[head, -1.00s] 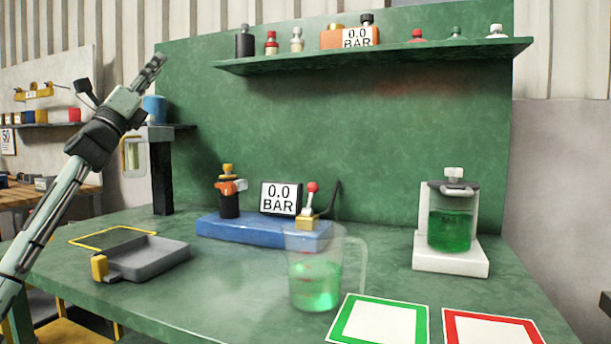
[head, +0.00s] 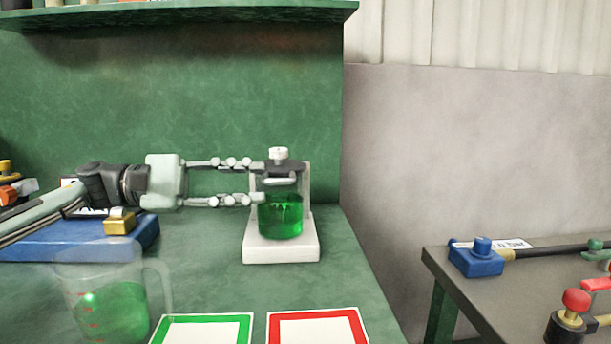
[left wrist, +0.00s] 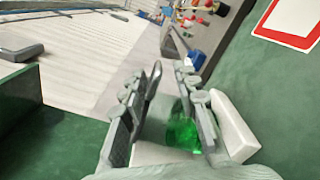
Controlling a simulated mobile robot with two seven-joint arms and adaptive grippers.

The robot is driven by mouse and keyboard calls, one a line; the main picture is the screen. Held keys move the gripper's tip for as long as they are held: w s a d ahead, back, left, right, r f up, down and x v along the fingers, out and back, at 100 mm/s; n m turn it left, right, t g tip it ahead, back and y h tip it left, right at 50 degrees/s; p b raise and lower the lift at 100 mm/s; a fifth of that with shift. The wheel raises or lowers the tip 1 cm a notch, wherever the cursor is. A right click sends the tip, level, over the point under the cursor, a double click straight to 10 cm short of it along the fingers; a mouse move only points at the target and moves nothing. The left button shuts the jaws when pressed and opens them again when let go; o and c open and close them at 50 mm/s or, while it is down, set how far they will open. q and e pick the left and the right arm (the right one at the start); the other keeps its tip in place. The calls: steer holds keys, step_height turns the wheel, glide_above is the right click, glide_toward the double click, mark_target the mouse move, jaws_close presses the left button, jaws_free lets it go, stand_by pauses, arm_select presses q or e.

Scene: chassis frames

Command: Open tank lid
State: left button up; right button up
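The tank (head: 281,213) is a clear vessel of green liquid on a white stand (head: 281,249) at the table's right side. Its dark lid (head: 288,167) sits on top with a white knob (head: 278,153); the lid looks closed. My left gripper (head: 258,181) comes in level from the left, open, with its two fingertips at the tank's upper left side, near lid height. I cannot tell whether they touch it. In the left wrist view the fingers (left wrist: 168,70) are apart, and the green liquid (left wrist: 182,132) shows between and behind them. My right gripper is not in view.
A measuring jug (head: 112,308) with green liquid stands at front left, near a blue base (head: 80,240). Green-bordered (head: 203,330) and red-bordered (head: 317,327) cards lie in front of the tank. A shelf (head: 180,16) hangs above. A gap separates the side table (head: 520,270) at right.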

arm_select(q)
steer(key=d+p, duration=0.2)
steer(key=d, duration=0.8)
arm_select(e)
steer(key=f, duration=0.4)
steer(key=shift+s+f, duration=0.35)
arm_select(q)
jaws_close()
steer(key=shift+f, duration=0.1)
